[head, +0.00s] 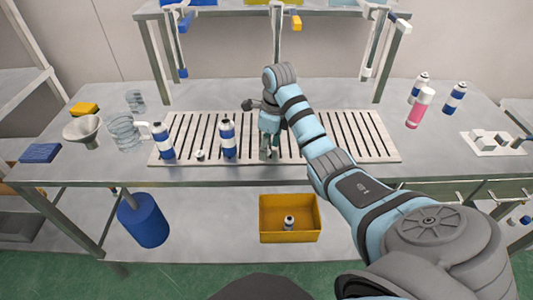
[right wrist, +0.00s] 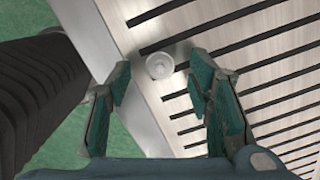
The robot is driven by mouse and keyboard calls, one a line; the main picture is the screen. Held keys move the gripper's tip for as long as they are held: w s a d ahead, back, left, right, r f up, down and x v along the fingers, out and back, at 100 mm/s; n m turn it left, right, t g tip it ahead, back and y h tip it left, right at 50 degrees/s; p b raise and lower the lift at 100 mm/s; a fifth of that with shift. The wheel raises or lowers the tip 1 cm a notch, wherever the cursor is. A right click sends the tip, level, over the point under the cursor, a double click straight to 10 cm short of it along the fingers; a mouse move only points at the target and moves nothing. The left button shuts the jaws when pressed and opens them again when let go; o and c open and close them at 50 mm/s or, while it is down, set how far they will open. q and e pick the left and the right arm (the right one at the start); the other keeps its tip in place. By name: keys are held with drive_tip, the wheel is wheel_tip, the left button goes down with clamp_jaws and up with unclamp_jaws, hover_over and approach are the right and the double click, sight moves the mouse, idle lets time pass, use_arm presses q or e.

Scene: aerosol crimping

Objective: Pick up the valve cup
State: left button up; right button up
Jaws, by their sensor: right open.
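My left gripper is not in view.
Blue-and-white cans (head: 163,141) (head: 228,139) stand on the slatted rack (head: 360,140) left of my gripper. A funnel (head: 84,131) and clear jars (head: 124,133) stand further left. More cans and a pink bottle (head: 420,108) stand at the right. A yellow bin (head: 290,233) sits below.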

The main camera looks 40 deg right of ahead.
drive_tip(key=shift+a+f, duration=0.1)
drive_tip(key=shift+f, duration=0.4)
drive_tip(key=shift+w, duration=0.15)
drive_tip(key=shift+r, duration=0.1)
drive_tip(key=c, duration=0.8)
